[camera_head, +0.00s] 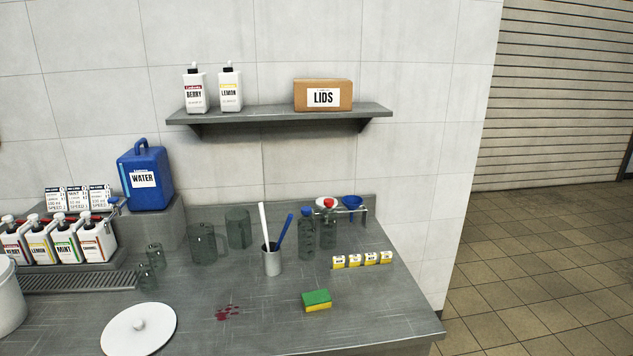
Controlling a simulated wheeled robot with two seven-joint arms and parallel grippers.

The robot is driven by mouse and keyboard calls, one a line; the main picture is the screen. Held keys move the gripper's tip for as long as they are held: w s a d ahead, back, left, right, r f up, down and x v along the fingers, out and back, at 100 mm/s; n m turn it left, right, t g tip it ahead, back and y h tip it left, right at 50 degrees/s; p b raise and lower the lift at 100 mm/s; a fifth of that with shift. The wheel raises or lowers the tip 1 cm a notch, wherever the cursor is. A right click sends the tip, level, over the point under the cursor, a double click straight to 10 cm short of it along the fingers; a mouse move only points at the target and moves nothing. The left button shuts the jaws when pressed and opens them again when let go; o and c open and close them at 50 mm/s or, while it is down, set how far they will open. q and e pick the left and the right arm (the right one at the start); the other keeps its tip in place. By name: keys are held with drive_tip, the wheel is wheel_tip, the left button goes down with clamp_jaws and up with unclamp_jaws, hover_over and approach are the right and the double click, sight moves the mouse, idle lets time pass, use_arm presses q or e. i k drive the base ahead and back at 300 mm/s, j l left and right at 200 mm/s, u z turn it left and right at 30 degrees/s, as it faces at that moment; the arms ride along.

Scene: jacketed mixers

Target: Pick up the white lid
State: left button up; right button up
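A round white lid (124,331) with a small knob (138,324) on top lies flat on the grey metal counter (262,331), near the front at the lower left. Nothing covers it in this view. Neither of my grippers is visible.
A white pot (9,296) is cut off at the left edge. Behind the lid are a drip grate (75,281), several syrup bottles and small glass jars. A red spill (228,312) and a sponge (317,300) lie to the right. A cup with utensils (271,262) stands mid-counter.

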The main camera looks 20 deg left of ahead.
sight(140, 330)
drive_tip(key=u, duration=1.7)
